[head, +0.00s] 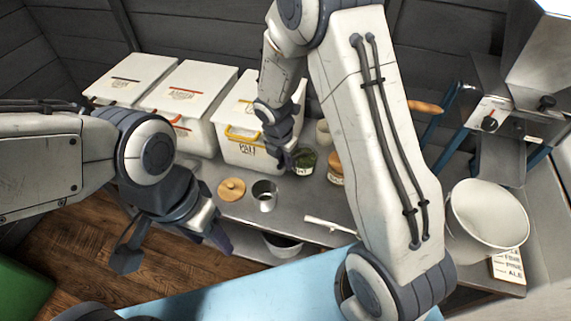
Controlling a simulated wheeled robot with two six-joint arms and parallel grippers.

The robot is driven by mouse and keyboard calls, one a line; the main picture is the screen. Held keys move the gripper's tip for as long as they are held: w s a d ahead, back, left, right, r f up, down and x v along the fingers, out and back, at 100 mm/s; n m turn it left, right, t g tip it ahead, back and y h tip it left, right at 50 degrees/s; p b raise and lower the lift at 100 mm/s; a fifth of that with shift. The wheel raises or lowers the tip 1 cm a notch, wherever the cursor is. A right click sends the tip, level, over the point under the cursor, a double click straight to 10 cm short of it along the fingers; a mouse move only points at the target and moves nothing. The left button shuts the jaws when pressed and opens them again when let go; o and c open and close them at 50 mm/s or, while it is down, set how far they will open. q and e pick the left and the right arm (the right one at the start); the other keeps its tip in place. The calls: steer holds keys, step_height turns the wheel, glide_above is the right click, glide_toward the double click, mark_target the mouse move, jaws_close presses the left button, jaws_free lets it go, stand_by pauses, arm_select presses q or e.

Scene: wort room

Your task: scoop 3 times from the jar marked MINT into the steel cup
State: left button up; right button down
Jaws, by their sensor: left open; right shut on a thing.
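An open glass jar with green contents (304,165) stands on the grey bench; its label is too small to read for sure. The steel cup (264,198) stands upright to its left and nearer, with a round wooden lid (232,188) lying beside it. My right gripper (287,160) points down at the left rim of the green jar. It is shut on a thin thing, apparently the scoop, mostly hidden by the fingers and the jar. My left gripper (178,248) is open and empty, in front of the bench's left end.
A jar with an orange-brown top (335,162) stands right of the green jar. White lidded bins (245,152) line the back. A pale flat tool (330,225) lies near the front edge. A white bucket (488,218) stands at the right, below a steel mill (500,115).

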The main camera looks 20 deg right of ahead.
mark_target(280, 165)
steer(key=shift+s+a+f+t+h+b, duration=0.15)
steer(key=shift+s+a+t+h+b, duration=0.3)
steer(key=shift+b, duration=2.05)
steer(key=shift+s+a+f+t+h+b, duration=0.2)
steer(key=shift+a+t+h+b, duration=0.35)
steer(key=shift+b, duration=1.95)
steer(key=shift+s+a+r+h, duration=0.15)
steer(key=shift+r+h, duration=0.1)
steer(key=shift+r, duration=0.4)
steer(key=shift+s+d+r+h, duration=0.1)
steer(key=shift+r+h, duration=0.15)
steer(key=shift+r, duration=0.4)
